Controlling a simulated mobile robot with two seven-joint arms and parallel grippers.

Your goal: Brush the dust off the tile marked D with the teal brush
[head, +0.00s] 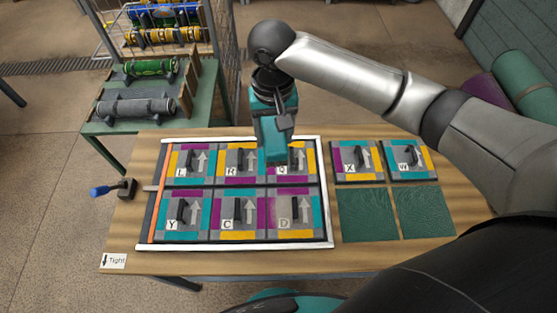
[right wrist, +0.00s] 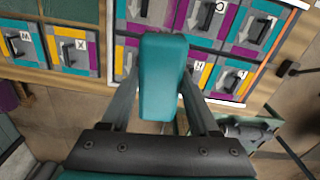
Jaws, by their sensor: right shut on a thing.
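The tile marked D (head: 302,214) lies at the front right of the framed tile tray, with a dark handle, a grey arrow and a dull, speckled surface like dust. My right gripper (head: 281,124) is shut on the teal brush (head: 272,150) above the back row, near the upper right tile of the tray. The right wrist view shows the teal brush (right wrist: 162,80) between the two fingers. The brush appears apart from the tile marked D. Its bristles are not clearly visible. My left gripper is not in view.
The white-edged tray (head: 331,205) holds several tiles with upright handles. Tiles marked X (head: 357,160) and W (head: 408,159) stand to the right, behind green mats (head: 367,214). A rack (head: 150,105) stands behind.

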